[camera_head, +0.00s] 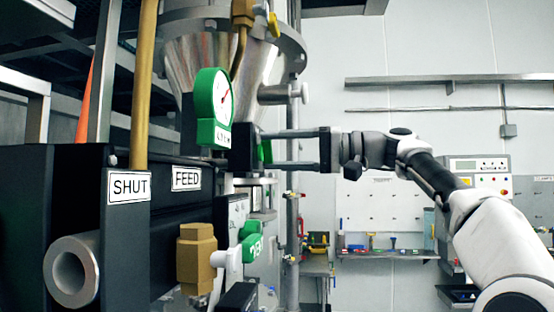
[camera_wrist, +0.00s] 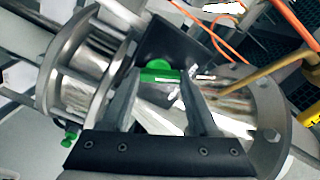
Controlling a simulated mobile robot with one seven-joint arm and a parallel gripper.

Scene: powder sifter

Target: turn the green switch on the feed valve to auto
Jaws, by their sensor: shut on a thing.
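The green switch (camera_head: 265,151) sits on the right face of a small dark valve box (camera_head: 243,155), below and right of the green-rimmed gauge. My gripper (camera_head: 270,150) reaches it from the right, with one finger above and one below. In the wrist view the green switch (camera_wrist: 158,73) lies between the fingertips of my gripper (camera_wrist: 158,86), against the dark box (camera_wrist: 178,47). My gripper is shut on the switch. No setting marks can be read, so I cannot tell which position the switch is in.
A green-rimmed gauge (camera_head: 214,108) stands close left of the switch. Metal hopper parts (camera_head: 262,75) rise above it. A black panel with a FEED label (camera_head: 186,178), a SHUT label (camera_head: 129,187) and a brass fitting (camera_head: 197,258) are nearer. A vertical pipe (camera_head: 292,220) runs below my gripper.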

